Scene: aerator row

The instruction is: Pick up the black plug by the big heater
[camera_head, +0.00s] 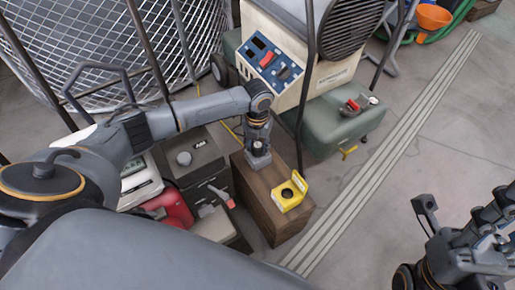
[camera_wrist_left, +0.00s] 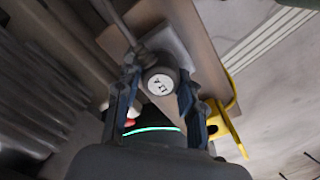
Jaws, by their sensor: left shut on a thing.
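My left gripper (camera_head: 258,152) points down over the far end of a brown wooden box (camera_head: 262,205), beside the big heater (camera_head: 300,55). In the left wrist view its two fingers (camera_wrist_left: 157,98) are shut on the black plug (camera_wrist_left: 160,84), one on each side. The plug has a round white label with dark marks, and a grey cord runs up from it. A grey plate (camera_wrist_left: 172,48) lies behind the plug; I cannot tell whether they touch. My right gripper (camera_head: 430,225) is at the lower right, away from the box; its opening is unclear.
A yellow holder (camera_head: 289,196) with a dark round opening stands on the box's near end. A dark grey case (camera_head: 190,160) and a red item (camera_head: 168,208) are left of the box. A green base (camera_head: 335,125) is behind right. Floor is open right of the box.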

